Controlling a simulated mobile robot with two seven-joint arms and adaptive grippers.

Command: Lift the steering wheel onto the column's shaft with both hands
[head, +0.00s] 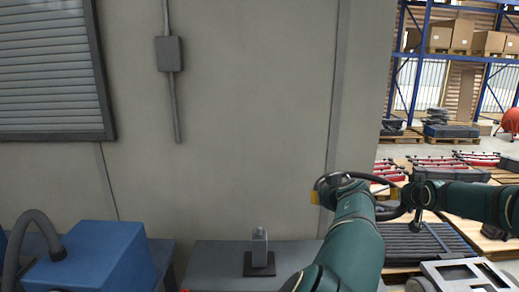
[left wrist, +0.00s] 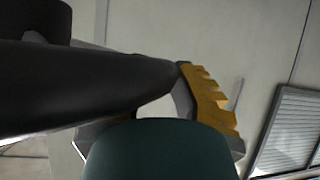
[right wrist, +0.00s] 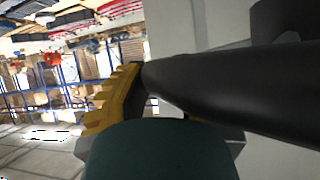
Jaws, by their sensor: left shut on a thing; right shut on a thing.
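The black steering wheel (head: 372,178) is held up in the air right of centre in the head view, partly hidden by my green left arm. Its thick dark rim crosses the left wrist view (left wrist: 100,84) and the right wrist view (right wrist: 235,88). My left gripper (left wrist: 185,95) is shut on the rim, with one yellow finger pad showing. My right gripper (right wrist: 135,95) is shut on another part of the rim. A short grey post (head: 260,247) stands upright on a dark base, apart from the wheel; I cannot tell whether it is the column's shaft.
A grey bench top (head: 215,265) lies under the post. A blue box (head: 95,258) with a grey hose stands at lower left. A plain wall (head: 240,110) is behind. Pallets with dark and red parts (head: 445,160) and blue racks (head: 455,15) are at right.

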